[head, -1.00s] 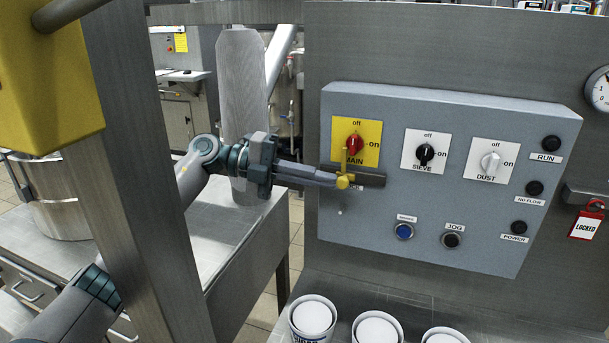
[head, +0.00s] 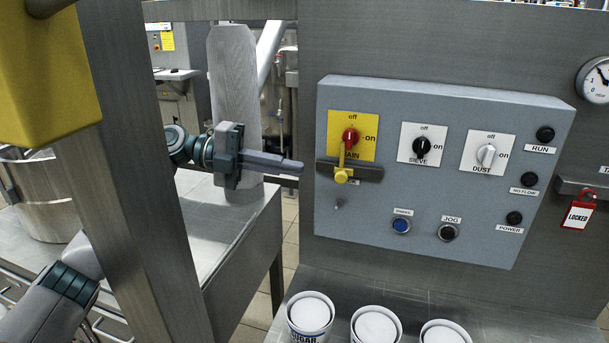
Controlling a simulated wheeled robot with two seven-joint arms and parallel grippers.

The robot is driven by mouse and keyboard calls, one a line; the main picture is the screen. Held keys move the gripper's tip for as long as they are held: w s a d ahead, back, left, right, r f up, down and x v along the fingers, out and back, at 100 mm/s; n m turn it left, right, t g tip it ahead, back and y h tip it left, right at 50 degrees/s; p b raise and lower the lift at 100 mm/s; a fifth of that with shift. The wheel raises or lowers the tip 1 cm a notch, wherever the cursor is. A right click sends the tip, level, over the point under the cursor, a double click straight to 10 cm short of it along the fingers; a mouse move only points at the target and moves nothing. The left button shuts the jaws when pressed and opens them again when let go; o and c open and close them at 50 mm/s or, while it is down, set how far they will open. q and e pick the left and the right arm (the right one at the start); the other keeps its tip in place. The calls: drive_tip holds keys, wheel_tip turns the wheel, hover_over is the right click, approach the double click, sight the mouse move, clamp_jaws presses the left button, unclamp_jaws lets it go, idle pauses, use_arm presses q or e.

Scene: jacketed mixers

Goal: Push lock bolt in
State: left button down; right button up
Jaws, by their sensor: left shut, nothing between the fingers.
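The lock bolt is a yellow knob (head: 342,175) with a thin yellow rod rising from it. It sits on a dark horizontal bar (head: 368,171) just under the red MAIN switch (head: 349,138) on its yellow plate. The rod's upper end overlaps the red switch in this view. My left gripper (head: 300,167) is shut and empty. Its fingers point right, left of the bar and apart from the knob. My right gripper is not in view.
The grey control panel (head: 430,200) also carries SIEVE and DUST switches. A red LOCKED tag (head: 578,214) hangs at the right. White tubs (head: 310,313) stand below. A steel post (head: 140,180) stands in front of my left arm.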

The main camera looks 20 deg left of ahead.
use_arm(q)
drive_tip(key=s+a+r+b, duration=0.1)
drive_tip(key=a+b, duration=0.2)
drive_tip(key=a, duration=0.4)
drive_tip(key=shift+a, duration=0.2)
